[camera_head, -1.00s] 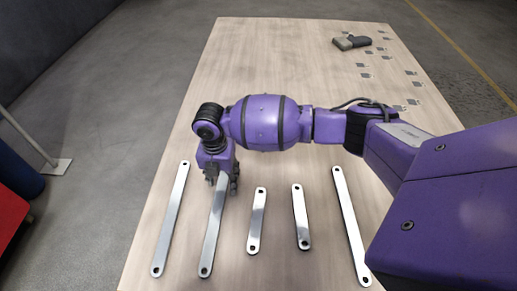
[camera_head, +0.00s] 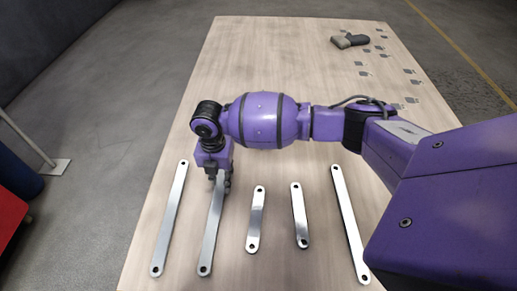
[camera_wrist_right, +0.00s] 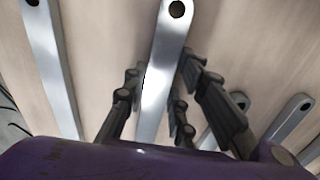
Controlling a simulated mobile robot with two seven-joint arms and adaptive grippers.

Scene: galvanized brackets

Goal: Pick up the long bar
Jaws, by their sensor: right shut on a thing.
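Three long flat metal bars with a hole near each end lie on the table: one at the far left (camera_head: 170,220), one second from the left (camera_head: 210,235) and one at the right (camera_head: 350,225). My right gripper (camera_head: 220,182) is at the far part of the second bar, pointing down, and its fingers are shut on it. In the right wrist view, the gripper's dark fingers (camera_wrist_right: 160,88) stand on both sides of this bar (camera_wrist_right: 165,45). I cannot tell any gap between the bar and the table. My left gripper is not in view.
Two shorter bars (camera_head: 256,220) (camera_head: 300,215) lie between the held bar and the right long bar. A dark grey-and-olive object (camera_head: 350,41) and several small metal pieces (camera_head: 410,70) are at the far right of the wooden table (camera_head: 270,60). The far left tabletop is clear.

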